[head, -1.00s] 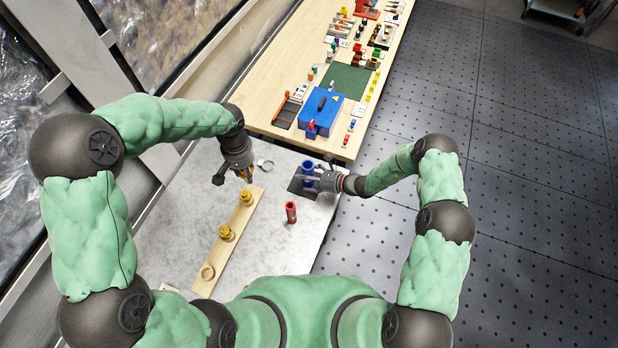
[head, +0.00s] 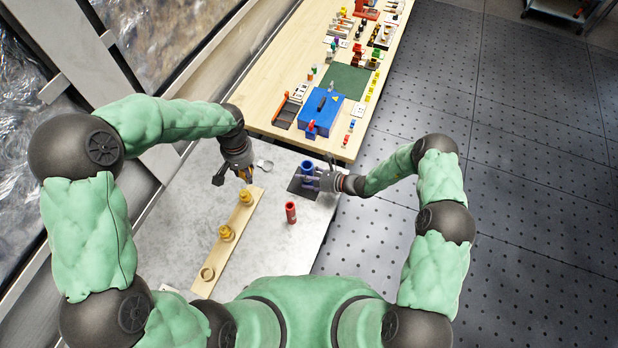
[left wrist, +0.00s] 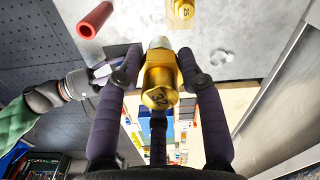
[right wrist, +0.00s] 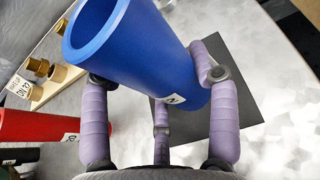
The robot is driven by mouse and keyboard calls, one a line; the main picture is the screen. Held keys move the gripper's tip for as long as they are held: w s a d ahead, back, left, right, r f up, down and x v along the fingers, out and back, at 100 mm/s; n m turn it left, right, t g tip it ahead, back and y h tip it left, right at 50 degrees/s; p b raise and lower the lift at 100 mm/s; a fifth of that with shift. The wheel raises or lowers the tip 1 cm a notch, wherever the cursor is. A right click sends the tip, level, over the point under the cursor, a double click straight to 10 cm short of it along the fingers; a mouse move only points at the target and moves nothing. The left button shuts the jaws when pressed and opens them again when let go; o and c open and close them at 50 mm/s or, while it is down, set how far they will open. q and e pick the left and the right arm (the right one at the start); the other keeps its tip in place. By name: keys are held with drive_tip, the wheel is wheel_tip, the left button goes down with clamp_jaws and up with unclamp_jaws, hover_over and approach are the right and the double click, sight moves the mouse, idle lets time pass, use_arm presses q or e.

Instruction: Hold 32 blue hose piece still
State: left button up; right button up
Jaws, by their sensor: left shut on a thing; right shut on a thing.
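The blue hose piece (head: 307,167) stands upright on a dark square mat (head: 295,187) at the right of the grey worktop. It fills the upper middle of the right wrist view (right wrist: 140,50), open end toward the top left, with a small white label. My right gripper (right wrist: 160,92) has its fingers closed around its lower part; it also shows in the head view (head: 317,181). My left gripper (head: 247,176) is shut on a brass fitting (left wrist: 160,82), held above the worktop left of the blue hose.
A wooden strip (head: 234,228) holds brass fittings (head: 226,233) and a ring. A red hose piece (head: 291,212) stands right of it. A metal clamp ring (head: 266,165) lies behind the strip. A blue box (head: 320,108) and small parts cover the wooden bench beyond.

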drive_tip(key=shift+s+f, duration=0.1)
drive_tip(key=shift+f, duration=0.05)
drive_tip(key=o, duration=1.4)
drive_tip(key=shift+c, duration=0.2)
drive_tip(key=shift+v, duration=4.35)
